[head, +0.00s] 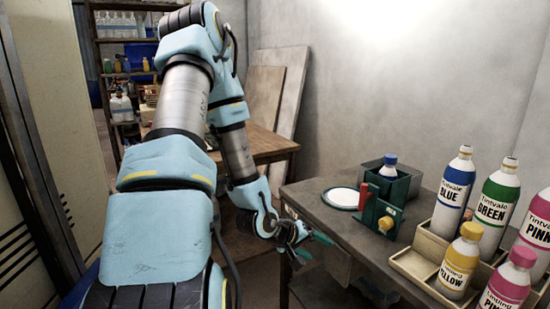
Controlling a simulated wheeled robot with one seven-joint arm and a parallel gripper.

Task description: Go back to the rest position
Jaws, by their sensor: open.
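My gripper (311,247) is at the end of my arm, low in the middle of the head view. Its teal fingers are spread apart with nothing seen between them. It is in front of the left edge of the grey table (325,220), apart from the bottles. A dark green device (380,212) with a red handle (364,195) and a yellow knob (385,224) stands on that table, to the right of my gripper. A bottle with a blue cap (389,168) stands in or behind the device.
A white round plate (340,198) lies left of the device. A beige tray (412,265) with several labelled bottles, including blue (453,195), green (492,210) and yellow (458,265), is at the right. A wooden table (262,142) and shelves (125,40) stand behind my arm.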

